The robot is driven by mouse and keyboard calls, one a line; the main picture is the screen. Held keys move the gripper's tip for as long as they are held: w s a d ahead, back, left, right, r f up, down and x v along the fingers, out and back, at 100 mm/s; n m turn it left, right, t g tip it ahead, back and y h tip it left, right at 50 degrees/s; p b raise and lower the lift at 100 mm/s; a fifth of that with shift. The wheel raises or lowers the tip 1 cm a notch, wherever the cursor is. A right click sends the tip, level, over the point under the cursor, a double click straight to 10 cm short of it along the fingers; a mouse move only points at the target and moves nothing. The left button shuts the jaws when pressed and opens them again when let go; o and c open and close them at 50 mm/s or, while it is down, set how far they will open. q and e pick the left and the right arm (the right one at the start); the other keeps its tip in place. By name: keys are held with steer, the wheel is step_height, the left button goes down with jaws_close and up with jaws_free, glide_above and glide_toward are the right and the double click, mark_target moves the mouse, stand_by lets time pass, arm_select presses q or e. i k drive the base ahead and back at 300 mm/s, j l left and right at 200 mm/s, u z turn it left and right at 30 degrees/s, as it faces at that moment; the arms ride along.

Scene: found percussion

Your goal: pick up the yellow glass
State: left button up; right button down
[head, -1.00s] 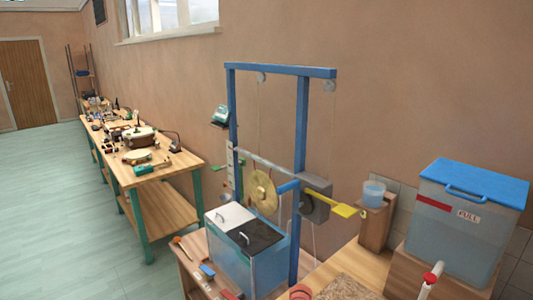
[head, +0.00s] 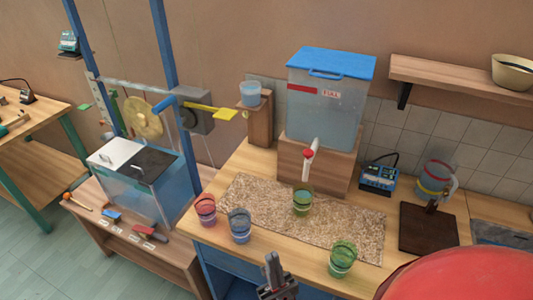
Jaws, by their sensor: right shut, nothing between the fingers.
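A yellowish-green glass (head: 302,201) stands upright on the speckled mat, below the red-and-white tap (head: 309,160); it looks like the yellow glass, though its tint is close to green. A green glass (head: 342,259) stands nearer, at the right front of the worktop. A blue glass (head: 239,226) and a pink-red glass (head: 205,209) stand to the left. My right gripper (head: 272,262) shows at the bottom middle, shut and empty, apart from all the glasses. My left gripper is not in view.
A clear tank with a blue lid (head: 331,64) sits on a wooden block behind the tap. A teal meter (head: 378,177), a jug (head: 436,178) and a dark board (head: 428,230) stand right. A large red rounded surface (head: 465,278) fills the lower right. The speckled mat (head: 265,205) is mostly bare.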

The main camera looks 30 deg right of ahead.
mark_target(303, 193)
steer(key=z, duration=1.1)
